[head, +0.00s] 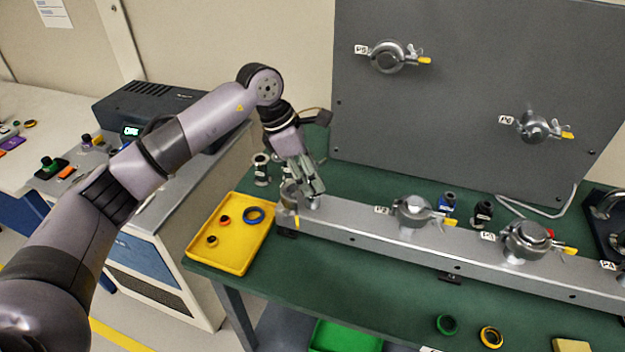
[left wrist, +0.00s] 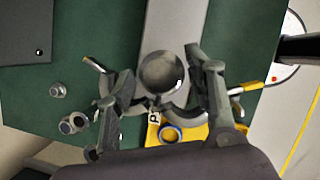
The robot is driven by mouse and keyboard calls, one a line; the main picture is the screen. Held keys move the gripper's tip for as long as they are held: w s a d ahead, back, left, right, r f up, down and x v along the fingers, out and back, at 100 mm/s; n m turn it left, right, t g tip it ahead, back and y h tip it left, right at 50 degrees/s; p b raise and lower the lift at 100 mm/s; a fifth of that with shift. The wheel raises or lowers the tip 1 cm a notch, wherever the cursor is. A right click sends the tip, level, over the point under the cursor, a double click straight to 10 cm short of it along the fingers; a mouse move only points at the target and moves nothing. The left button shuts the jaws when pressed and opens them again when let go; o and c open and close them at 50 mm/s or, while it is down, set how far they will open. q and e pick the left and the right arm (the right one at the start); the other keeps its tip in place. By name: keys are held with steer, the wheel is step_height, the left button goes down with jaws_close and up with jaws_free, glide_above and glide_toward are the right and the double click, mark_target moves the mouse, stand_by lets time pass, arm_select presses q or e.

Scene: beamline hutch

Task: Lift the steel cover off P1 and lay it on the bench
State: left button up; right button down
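Port P1 is at the left end of the grey beam (head: 352,228) on the green bench. My left gripper (head: 308,190) points down over P1. Its fingers (left wrist: 160,76) are apart on either side of the cover; a small gap shows at the left, and contact at the right is unclear. My right gripper is out of view.
A yellow tray (head: 226,259) with rings lies left of P1. Steel fittings (head: 261,168) stand behind P1. Clamped ports P2 (head: 414,213) and P3 (head: 526,240) are farther right on the beam. A grey panel (head: 450,120) rises behind.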

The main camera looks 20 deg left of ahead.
arm_select(q)
steer(key=c, duration=0.8)
steer(key=shift+o, duration=0.2)
steer(key=shift+r, duration=0.1)
